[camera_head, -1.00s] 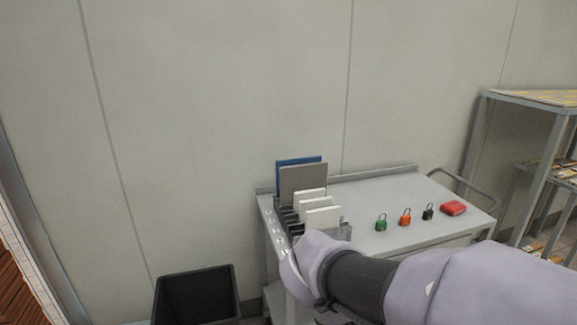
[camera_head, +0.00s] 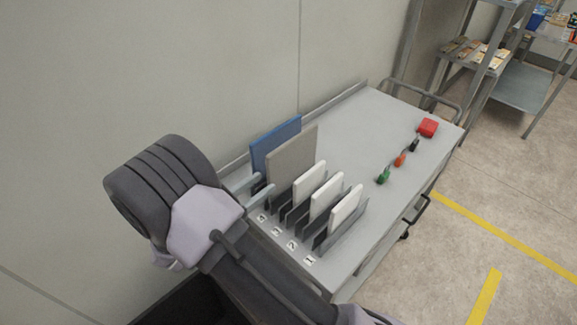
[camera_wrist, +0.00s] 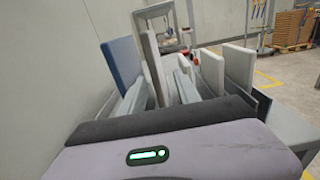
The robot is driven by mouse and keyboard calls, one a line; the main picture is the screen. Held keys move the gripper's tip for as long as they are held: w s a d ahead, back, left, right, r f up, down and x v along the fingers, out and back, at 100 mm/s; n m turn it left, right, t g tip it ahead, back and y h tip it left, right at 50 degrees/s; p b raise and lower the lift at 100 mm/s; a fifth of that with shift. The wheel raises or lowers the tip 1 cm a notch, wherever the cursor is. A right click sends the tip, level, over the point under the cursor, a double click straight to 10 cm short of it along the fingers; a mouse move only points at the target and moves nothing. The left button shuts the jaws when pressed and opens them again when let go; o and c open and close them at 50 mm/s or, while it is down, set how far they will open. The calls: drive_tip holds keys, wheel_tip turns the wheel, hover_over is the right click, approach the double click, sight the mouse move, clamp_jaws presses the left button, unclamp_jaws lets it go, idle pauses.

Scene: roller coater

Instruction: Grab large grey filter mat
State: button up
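The large grey filter mat (camera_head: 292,155) stands upright in a slotted rack on the cart, just in front of a large blue mat (camera_head: 275,145). In the wrist view the grey mat (camera_wrist: 152,65) shows nearly edge-on. My gripper (camera_head: 255,186) is at the wall-side end of the rack, by the mat's near edge. Its two fingers are spread, one on each side of the grey mat, with the left one between the grey and blue mats. Contact with the mat cannot be told.
Several smaller white mats (camera_head: 310,180) stand in the slots to the right. The wall (camera_head: 190,70) is close behind. A shelf (camera_head: 520,88) stands back right.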

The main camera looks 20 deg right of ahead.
sight(287, 162)
drive_tip(key=b+x, duration=0.1)
drive_tip(key=x, duration=0.2)
drive_tip(key=b+x, duration=0.1)
drive_tip(key=x, duration=0.3)
drive_tip(key=b+x, duration=0.1)
drive_tip(key=x, duration=0.2)
drive_tip(key=shift+w+d+r, duration=0.15)
drive_tip(key=shift+w+d, duration=0.05)
drive_tip(key=shift+w, duration=0.35)
clamp_jaws()
